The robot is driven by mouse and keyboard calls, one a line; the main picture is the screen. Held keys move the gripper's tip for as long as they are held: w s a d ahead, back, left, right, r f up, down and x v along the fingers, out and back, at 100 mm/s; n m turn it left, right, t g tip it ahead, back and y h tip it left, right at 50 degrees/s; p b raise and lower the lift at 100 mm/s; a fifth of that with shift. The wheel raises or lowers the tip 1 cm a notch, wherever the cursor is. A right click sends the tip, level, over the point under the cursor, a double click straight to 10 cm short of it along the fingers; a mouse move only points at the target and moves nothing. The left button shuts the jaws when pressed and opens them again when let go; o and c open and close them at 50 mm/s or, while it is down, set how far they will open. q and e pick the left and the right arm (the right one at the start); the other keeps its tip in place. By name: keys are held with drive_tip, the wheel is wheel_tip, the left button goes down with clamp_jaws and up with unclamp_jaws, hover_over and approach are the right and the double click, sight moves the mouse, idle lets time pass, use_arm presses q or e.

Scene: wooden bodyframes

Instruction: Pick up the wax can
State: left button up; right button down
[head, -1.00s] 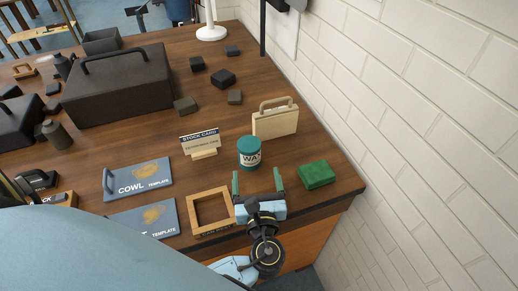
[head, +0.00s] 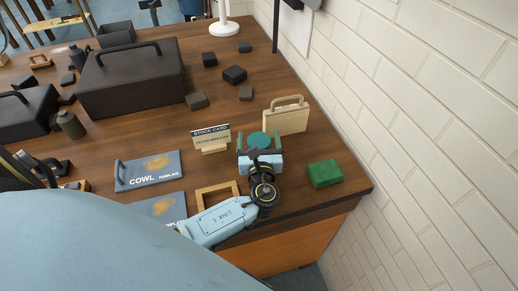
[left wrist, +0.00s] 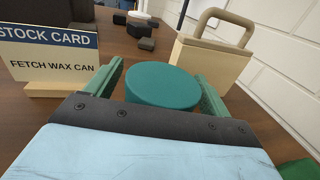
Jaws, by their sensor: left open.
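The wax can has a round teal lid (head: 259,140) and stands upright on the wooden table. In the left wrist view its lid (left wrist: 163,86) shows between the two green fingers, and the gripper body hides its lower part and label. My left gripper (head: 260,138) is open, with one finger on each side of the can. I cannot tell whether the fingers touch it. My right gripper is not in view.
A stock card (head: 211,138) reading "fetch wax can" stands left of the can. A cream case with a handle (head: 286,118) stands close behind it. A green block (head: 324,173) lies to the right, near the table edge. A wooden frame (head: 217,190) lies at front left.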

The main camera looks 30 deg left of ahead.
use_arm(q)
drive_tip(key=c, duration=1.2)
drive_tip(key=shift+c, duration=0.4)
drive_tip(key=shift+w+r, duration=0.1)
drive_tip(key=shift+r, duration=0.05)
